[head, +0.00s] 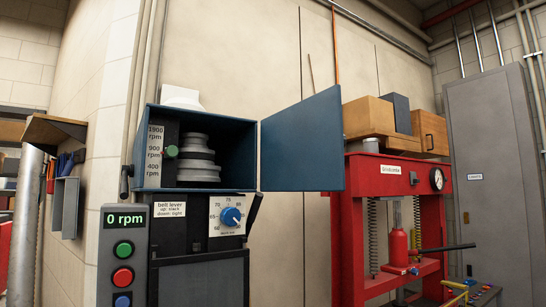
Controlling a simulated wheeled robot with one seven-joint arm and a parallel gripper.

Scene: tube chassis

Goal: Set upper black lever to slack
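A black lever (126,182) sits at the left side of the open blue housing (196,112). It looks short and hangs down from its upper end. A second black lever or bracket (254,210) slants at the right, lower down beside the dial panel. A white label (171,208) below the housing reads "belt lever up: slack down: tight". A stepped grey pulley (198,160) stands inside the housing. My gripper is not in view.
The housing's blue door (302,140) is swung open to the right. A control box (124,255) reads 0 rpm above its buttons. A blue dial (231,216) sits beside the label. A red press (405,170) and grey cabinet (492,180) stand at the right.

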